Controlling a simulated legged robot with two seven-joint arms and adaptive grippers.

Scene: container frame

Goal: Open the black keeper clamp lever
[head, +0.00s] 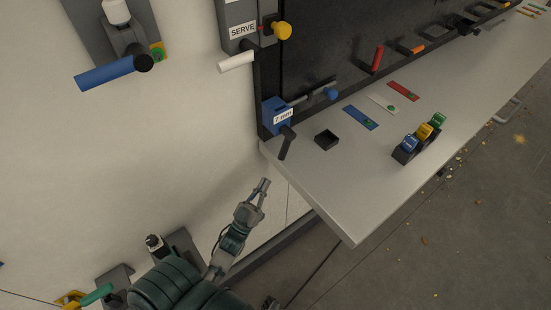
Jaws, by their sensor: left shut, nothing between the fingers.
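A black lever (287,143) hangs from the blue clamp block (274,113) at the near left corner of the workbench. It points downward and slightly left, over the bench's edge. The block carries a small white label. My left gripper (264,187) is below and to the left of the lever in the picture, apart from it. Its fingers are together with nothing between them, pointing up toward the lever. My right gripper is not in view.
The grey bench (340,205) carries a small black tray (326,139), blue, white and red strips, and a black holder (405,153) with coloured pieces. A dark panel stands behind.

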